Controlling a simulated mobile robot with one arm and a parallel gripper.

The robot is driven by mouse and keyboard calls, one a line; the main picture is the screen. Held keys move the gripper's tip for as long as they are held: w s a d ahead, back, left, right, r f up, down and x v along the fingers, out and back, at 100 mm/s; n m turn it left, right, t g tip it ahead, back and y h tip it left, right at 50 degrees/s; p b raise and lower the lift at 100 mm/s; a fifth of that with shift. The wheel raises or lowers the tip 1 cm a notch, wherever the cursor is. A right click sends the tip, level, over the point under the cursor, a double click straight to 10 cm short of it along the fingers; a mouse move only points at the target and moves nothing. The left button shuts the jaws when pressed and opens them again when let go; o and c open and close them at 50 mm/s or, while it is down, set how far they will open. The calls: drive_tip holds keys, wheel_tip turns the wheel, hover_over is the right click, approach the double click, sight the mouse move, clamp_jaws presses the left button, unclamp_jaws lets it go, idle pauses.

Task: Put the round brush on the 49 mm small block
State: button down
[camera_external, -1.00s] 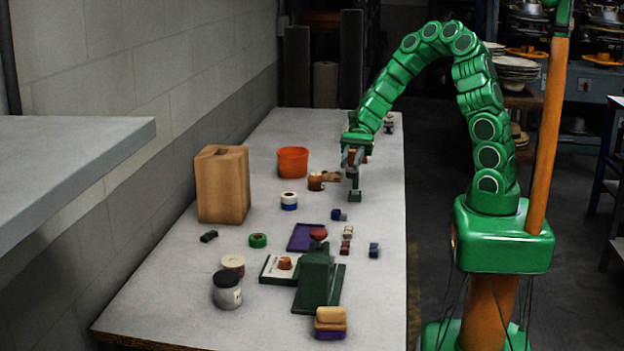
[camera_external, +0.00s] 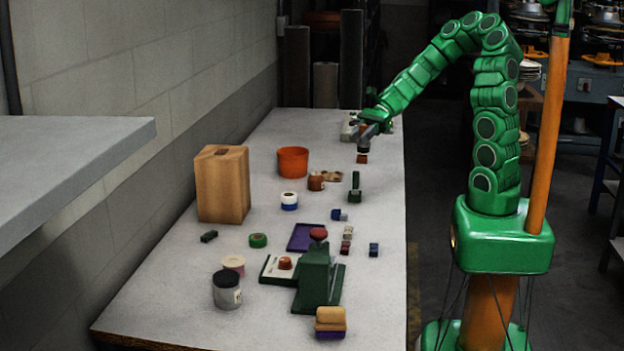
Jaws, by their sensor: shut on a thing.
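My gripper (camera_external: 367,131) is over the far part of the table, shut on a small piece with a dark upper part and an orange-brown lower end. This looks like the round brush (camera_external: 362,157). It hangs below the fingers, and I cannot tell whether its lower end touches the table. Several small blocks lie nearer the camera: a blue one (camera_external: 338,214), a pale one (camera_external: 347,232), a red one (camera_external: 345,247) and a blue-grey one (camera_external: 374,249). I cannot tell by size which is the 49 mm small block.
A green upright piece (camera_external: 355,187) stands nearer than my gripper. A orange bowl (camera_external: 292,161), brown jar (camera_external: 315,182) and wooden box (camera_external: 222,185) stand left. A green press (camera_external: 315,280), purple tray (camera_external: 305,238) and lidded jar (camera_external: 227,289) are in front. The right table strip is mostly bare.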

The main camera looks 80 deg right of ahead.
drive_tip(key=w+d+r+m+t+h, duration=0.2)
drive_tip(key=d+m, duration=0.1)
drive_tip(key=d, duration=0.1)
hover_over(312, 175)
drive_tip(key=shift+t, duration=0.3)
drive_tip(key=f, duration=0.9)
drive_tip(key=shift+s, duration=0.3)
drive_tip(key=shift+w+f, duration=0.3)
drive_tip(key=shift+f, duration=1.55)
drive_tip(key=shift+f, duration=0.2)
drive_tip(key=c, duration=0.9)
unclamp_jaws()
drive_tip(key=shift+o, duration=0.2)
drive_tip(key=shift+r, duration=0.1)
